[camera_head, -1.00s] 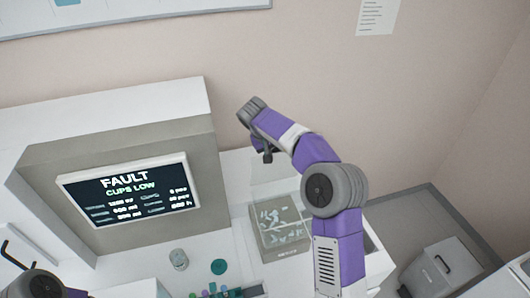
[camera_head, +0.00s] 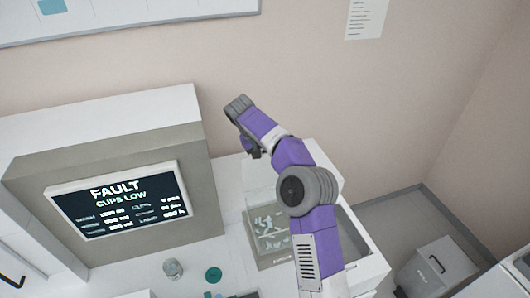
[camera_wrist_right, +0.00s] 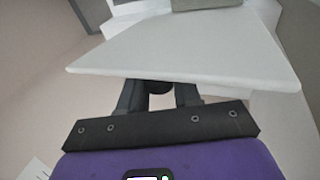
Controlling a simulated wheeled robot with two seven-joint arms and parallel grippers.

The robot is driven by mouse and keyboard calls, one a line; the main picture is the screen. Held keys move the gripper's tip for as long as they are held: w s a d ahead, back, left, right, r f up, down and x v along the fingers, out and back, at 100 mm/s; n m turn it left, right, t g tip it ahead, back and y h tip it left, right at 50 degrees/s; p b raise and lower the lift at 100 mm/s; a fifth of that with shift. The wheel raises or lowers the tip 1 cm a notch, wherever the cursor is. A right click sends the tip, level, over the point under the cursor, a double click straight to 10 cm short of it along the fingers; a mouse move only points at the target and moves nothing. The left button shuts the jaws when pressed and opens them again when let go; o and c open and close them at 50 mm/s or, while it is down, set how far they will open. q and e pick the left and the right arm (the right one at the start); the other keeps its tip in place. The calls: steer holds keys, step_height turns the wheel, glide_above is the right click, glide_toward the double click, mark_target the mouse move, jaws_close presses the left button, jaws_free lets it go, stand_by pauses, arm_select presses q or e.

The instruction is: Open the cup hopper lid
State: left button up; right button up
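A white panel (camera_wrist_right: 185,55), which looks like the hopper lid, spans the right wrist view and covers the tips of my right gripper's fingers (camera_wrist_right: 160,98). The fingers stand apart with a gap between them; whether they touch the panel I cannot tell. In the head view my right arm reaches over a white open-topped box (camera_head: 372,268), and a pale panel (camera_head: 260,174) stands raised behind a tray. My right gripper (camera_head: 252,150) points down near that panel's top edge, its fingertips small and partly hidden. My left gripper is out of view.
A screen (camera_head: 118,202) reads FAULT, CUPS LOW. A tray with white pieces (camera_head: 268,235) stands left of the open box. A clear cup (camera_head: 173,269) and a green disc (camera_head: 213,275) lie on the counter. A grey bin (camera_head: 440,268) stands at right.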

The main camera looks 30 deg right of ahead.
steer(key=shift+o, duration=1.3)
steer(key=v, duration=0.7)
steer(key=shift+r, duration=0.25)
steer(key=shift+a, duration=0.1)
